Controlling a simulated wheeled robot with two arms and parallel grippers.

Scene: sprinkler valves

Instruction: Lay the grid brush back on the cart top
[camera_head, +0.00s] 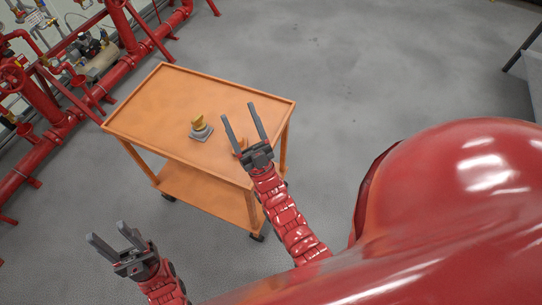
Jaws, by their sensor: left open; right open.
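The orange cart top (165,105) is left of centre. A small item with a yellow upper part and a grey square base (201,131) stands on it; I cannot tell for sure whether it is the grid brush. A small orange piece (241,144) shows beside the base of my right gripper, mostly hidden by it. My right gripper (238,111) is open over the right part of the cart top, with nothing seen between its fingers. My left gripper (105,231) is open and empty, in front of the cart at the lower left, apart from it.
The cart has a lower shelf (196,188) and wheels. Red pipes and valves (130,68) run along the wall at the upper left. The grey floor (360,70) is clear behind and right of the cart. My own red body fills the lower right.

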